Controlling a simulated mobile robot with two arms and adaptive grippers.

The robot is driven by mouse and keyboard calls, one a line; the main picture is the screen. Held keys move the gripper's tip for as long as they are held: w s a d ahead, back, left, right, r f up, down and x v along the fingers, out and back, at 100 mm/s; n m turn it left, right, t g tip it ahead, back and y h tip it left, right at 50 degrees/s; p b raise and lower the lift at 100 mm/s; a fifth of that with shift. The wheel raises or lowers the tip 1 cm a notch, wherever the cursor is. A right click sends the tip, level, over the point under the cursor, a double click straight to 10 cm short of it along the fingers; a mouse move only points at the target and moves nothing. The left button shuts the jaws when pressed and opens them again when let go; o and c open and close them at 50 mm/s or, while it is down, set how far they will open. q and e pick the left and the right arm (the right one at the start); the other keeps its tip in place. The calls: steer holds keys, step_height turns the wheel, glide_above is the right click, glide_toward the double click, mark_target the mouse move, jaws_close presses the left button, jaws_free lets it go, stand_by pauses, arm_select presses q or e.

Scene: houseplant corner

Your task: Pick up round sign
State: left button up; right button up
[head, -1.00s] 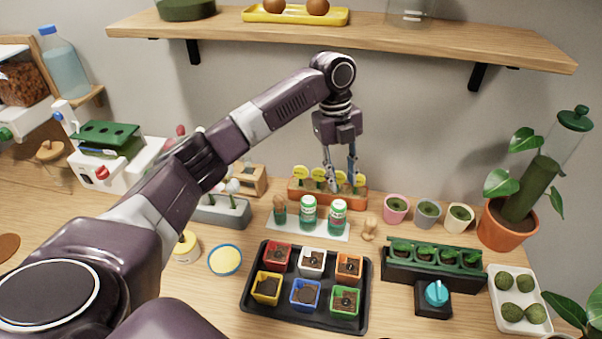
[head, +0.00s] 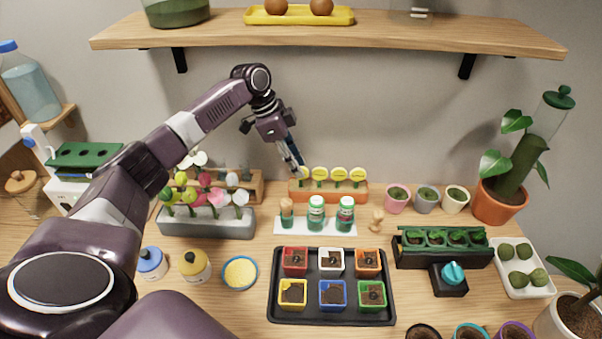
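Several round yellow signs stand upright in a row in a wooden block (head: 335,196) at the back of the table, below the shelf. The leftmost round sign (head: 304,173) is partly behind or beside the fingertips of my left gripper (head: 298,166). The other round signs, such as the second (head: 320,173) and the rightmost (head: 357,174), are clear of the gripper. My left gripper points down at the block's left end. Its fingers are seen nearly edge-on, so the gap between them and any contact with the sign are unclear. My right gripper is out of view.
Small bottles on a white mat (head: 290,231) stand in front. A black tray (head: 384,312) of coloured pots is nearer. The wooden shelf (head: 330,33) overhangs the back.

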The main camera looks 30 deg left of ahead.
mark_target(301, 181)
arm_select(q)
steer(key=x, duration=0.3)
steer(key=shift+r, duration=0.1)
steer(key=shift+s, duration=0.1)
steer(key=c, duration=0.6)
jaws_close()
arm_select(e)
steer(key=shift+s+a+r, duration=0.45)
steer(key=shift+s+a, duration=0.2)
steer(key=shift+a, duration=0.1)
